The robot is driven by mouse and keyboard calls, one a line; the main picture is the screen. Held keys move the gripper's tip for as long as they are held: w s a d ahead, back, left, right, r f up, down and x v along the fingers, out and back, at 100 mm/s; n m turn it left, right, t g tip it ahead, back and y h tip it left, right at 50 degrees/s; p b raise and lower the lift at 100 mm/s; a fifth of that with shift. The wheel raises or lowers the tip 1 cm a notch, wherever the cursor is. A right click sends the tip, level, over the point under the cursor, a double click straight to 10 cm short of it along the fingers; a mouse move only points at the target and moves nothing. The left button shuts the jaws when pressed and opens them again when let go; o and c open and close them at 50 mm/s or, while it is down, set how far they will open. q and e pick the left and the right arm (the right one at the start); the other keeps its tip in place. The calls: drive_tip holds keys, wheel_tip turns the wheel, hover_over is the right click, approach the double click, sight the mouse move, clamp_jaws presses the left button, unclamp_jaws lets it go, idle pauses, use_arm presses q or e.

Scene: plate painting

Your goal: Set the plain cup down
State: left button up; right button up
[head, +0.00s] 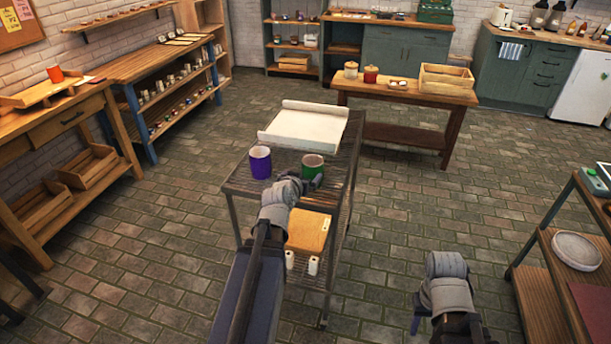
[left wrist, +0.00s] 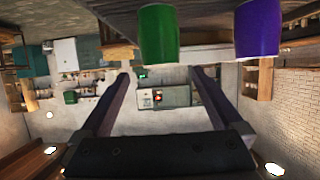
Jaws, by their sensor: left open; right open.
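A green cup (head: 312,168) and a purple cup (head: 260,162) stand upright on the dark slatted top of the cart (head: 340,182). Which one is meant by the plain cup I cannot tell; neither shows a clear pattern. My left gripper (head: 303,184) is beside the green cup on its near side. The left wrist view looks upside down; there the open fingers (left wrist: 160,78) have nothing between them, with the green cup (left wrist: 158,35) and purple cup (left wrist: 258,28) at the top edge. My right gripper (head: 428,312) hangs low over the floor, away from the cart, with no object visible in it.
A white tray (head: 305,125) covers the back of the cart top. A wooden box (head: 308,230) sits on the cart's lower shelf. An orange cup (head: 55,74) stands on the left bench. A shelf with a round grey dish (head: 576,250) is at right. Floor around the cart is clear.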

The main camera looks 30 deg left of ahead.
use_arm(q)
drive_tip(key=shift+d+f, duration=0.1)
drive_tip(key=s+d+f+m+g+h, duration=0.2)
drive_tip(key=d+f+g, duration=0.15)
drive_tip(key=d, duration=0.55)
drive_tip(key=s+d+f+m+g+h, duration=0.15)
drive_tip(key=d+f, duration=0.35)
drive_tip(key=d, duration=0.5)
drive_tip(key=s+d+f+m+g+y, duration=0.1)
drive_tip(key=s+d+g, duration=0.3)
drive_tip(key=s, duration=0.5)
drive_tip(key=s+d+f+m+g+y, duration=0.1)
drive_tip(key=s+d+f+m+g, duration=0.1)
drive_tip(key=s+d, duration=0.7)
drive_tip(key=f+g, duration=0.1)
drive_tip(key=g, duration=0.1)
drive_tip(key=shift+f+g, duration=0.3)
drive_tip(key=shift+f, duration=0.1)
drive_tip(key=shift+w, duration=0.1)
